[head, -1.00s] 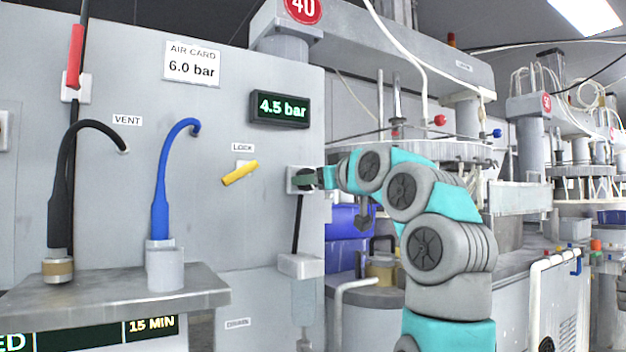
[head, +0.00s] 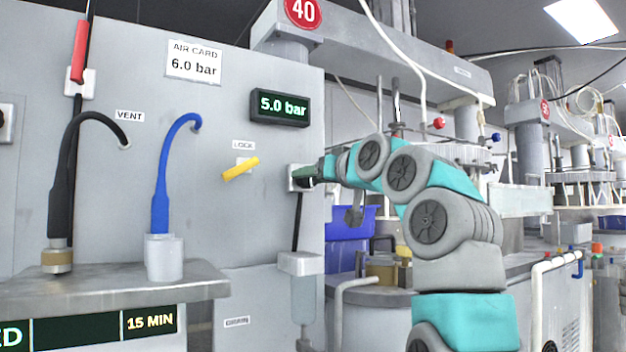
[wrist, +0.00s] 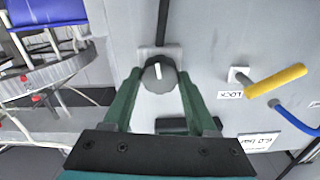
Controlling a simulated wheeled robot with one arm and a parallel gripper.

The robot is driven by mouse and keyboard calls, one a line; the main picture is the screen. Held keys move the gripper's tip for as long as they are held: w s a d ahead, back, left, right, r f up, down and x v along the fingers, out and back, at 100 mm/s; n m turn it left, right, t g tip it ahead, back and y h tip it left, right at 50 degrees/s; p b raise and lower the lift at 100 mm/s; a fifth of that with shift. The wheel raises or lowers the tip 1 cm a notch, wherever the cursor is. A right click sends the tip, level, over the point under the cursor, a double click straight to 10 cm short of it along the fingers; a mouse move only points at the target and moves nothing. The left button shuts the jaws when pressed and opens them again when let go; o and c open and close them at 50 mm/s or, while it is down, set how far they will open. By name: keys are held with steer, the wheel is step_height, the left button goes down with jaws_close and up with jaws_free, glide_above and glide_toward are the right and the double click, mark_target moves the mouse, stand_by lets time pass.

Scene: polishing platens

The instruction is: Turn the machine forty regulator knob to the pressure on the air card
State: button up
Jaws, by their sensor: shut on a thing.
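The regulator knob (wrist: 160,74) is round and dark with a white pointer line, on a light mount on the grey panel. My gripper (wrist: 158,80) is shut on it, with one green finger on each side. In the head view my gripper (head: 308,173) reaches the panel's right edge and mostly hides the knob. The air card (head: 193,64) reads 6.0 bar. The digital display (head: 280,107) reads 5.0 bar in green. A red disc marked 40 (head: 303,12) is above the panel.
A yellow lock lever (head: 240,169) sits left of the knob and also shows in the wrist view (wrist: 276,81). A blue hose (head: 163,175) and black vent hose (head: 62,190) stand further left over a shelf (head: 190,285). Blue bins (head: 345,240) are behind my arm.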

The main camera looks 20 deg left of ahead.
steer(key=shift+m, duration=0.6)
stand_by(0.7)
steer(key=shift+d+r, duration=0.1)
stand_by(0.4)
steer(key=shift+m, duration=0.9)
stand_by(0.5)
